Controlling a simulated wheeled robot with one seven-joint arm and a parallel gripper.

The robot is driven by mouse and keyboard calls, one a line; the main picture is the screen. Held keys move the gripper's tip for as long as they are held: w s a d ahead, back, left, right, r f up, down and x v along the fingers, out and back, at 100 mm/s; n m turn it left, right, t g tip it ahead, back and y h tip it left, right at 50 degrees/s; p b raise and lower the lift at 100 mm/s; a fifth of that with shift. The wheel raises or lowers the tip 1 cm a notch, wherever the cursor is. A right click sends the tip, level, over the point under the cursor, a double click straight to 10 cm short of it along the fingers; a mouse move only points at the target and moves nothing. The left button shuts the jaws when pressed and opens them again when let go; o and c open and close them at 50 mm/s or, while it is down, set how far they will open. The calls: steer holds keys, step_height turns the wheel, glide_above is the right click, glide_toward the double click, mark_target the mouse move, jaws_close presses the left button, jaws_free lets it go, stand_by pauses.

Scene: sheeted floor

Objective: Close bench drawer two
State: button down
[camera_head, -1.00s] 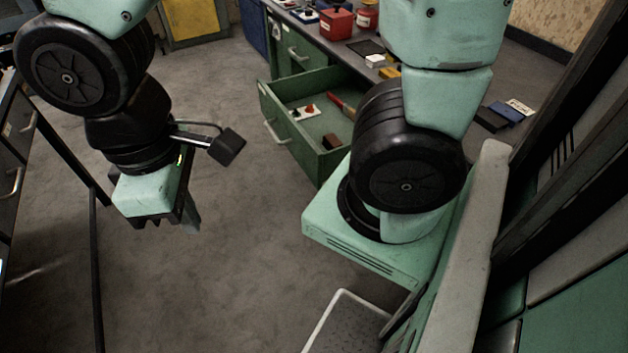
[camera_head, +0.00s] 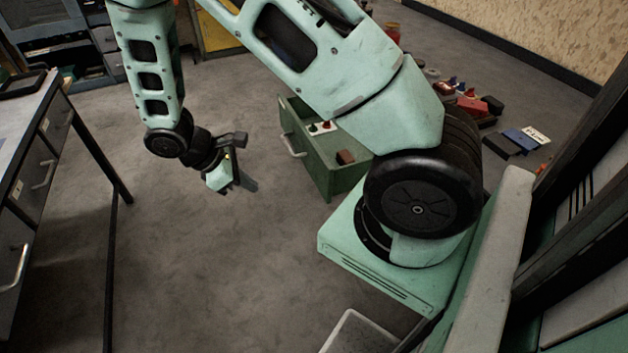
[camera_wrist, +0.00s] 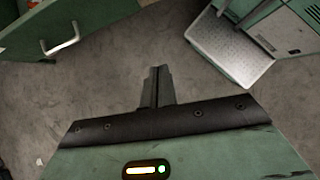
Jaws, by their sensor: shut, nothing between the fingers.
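A green bench drawer (camera_head: 317,174) stands pulled out, its front with a pale handle (camera_head: 292,146) facing left towards my gripper. Red and white items and a brown block (camera_head: 345,157) lie in it. My arm hides the drawer's far part and much of the bench behind. My gripper (camera_head: 248,184) is shut and empty, left of the drawer front and apart from it. In the wrist view the shut fingers (camera_wrist: 157,88) point over bare floor, and the drawer front's handle (camera_wrist: 60,46) shows at upper left.
A workbench with drawers (camera_head: 35,165) stands at the left. Small items, including a blue pad (camera_head: 520,139) and a red block (camera_head: 472,105), lie at the right. A yellow panel (camera_head: 217,35) is at the back. The floor between the left bench and the drawer is clear.

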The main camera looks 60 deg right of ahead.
steer(key=d+f+n+g+h, duration=0.1)
steer(key=d+f+h, duration=0.1)
steer(key=d+f, duration=0.5)
steer(key=p, duration=0.2)
glide_toward(323, 186)
step_height(323, 186, down, 3)
steer(key=shift+s+d+f+p, duration=0.15)
steer(key=shift+s+d+p, duration=0.2)
steer(key=shift+s+d, duration=0.2)
steer(key=shift+s+d+f+p, duration=0.2)
steer(key=shift+s+d+p, duration=0.1)
steer(key=shift+s+d, duration=0.2)
steer(key=shift+s+d+f, duration=0.1)
steer(key=shift+s+d, duration=0.1)
steer(key=shift+d, duration=0.3)
